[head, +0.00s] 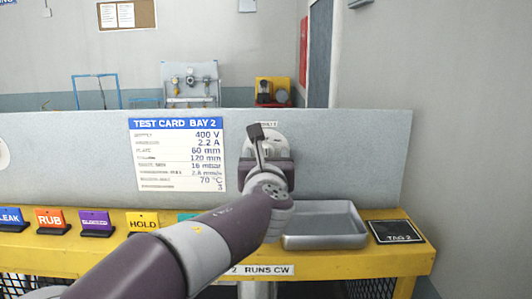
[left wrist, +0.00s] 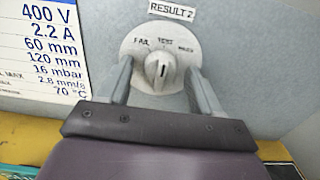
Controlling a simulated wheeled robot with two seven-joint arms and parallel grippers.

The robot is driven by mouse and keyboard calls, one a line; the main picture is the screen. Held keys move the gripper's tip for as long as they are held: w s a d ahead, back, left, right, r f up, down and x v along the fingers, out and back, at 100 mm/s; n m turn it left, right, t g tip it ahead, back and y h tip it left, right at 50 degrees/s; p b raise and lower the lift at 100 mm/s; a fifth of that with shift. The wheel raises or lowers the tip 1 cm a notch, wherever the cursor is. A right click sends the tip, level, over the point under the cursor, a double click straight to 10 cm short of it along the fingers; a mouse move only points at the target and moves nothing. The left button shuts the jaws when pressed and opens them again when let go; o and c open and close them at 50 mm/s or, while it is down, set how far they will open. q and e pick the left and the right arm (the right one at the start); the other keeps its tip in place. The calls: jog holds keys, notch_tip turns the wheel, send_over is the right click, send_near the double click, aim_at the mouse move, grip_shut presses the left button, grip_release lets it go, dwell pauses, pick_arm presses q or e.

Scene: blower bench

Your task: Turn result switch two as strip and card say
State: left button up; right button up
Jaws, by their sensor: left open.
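Result switch two is a round pale plate with a grey knob (left wrist: 159,68) under a RESULT 2 label (left wrist: 172,10) in the left wrist view. Its marks seem to read FAIL at left, TEST at top, and a small unclear word at right. The knob's white line points about up, towards TEST. My left gripper (left wrist: 160,85) is open, with one finger on each side of the knob; I cannot tell whether they touch it. In the head view my left gripper (head: 266,155) covers most of the switch. The test card (head: 178,155) is on the panel. The strip (head: 262,270) reads "2 RUNS CW".
A grey metal tray (head: 325,241) and a black TAG 2 plate (head: 398,232) are right of my left arm on the yellow bench. Coloured signs, including RUB (head: 50,219) and HOLD (head: 142,222), stand at left. The panel right of the switch is bare.

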pick_arm(q)
jog(key=shift+s, duration=0.2)
jog(key=shift+w, duration=0.25)
jog(key=c, duration=1)
jog(key=shift+c, duration=0.2)
jog(key=shift+m, duration=0.3)
jog(key=shift+a+m+p, duration=0.1)
jog(key=shift+m+p, duration=1.35)
jog(key=shift+m, duration=2.75)
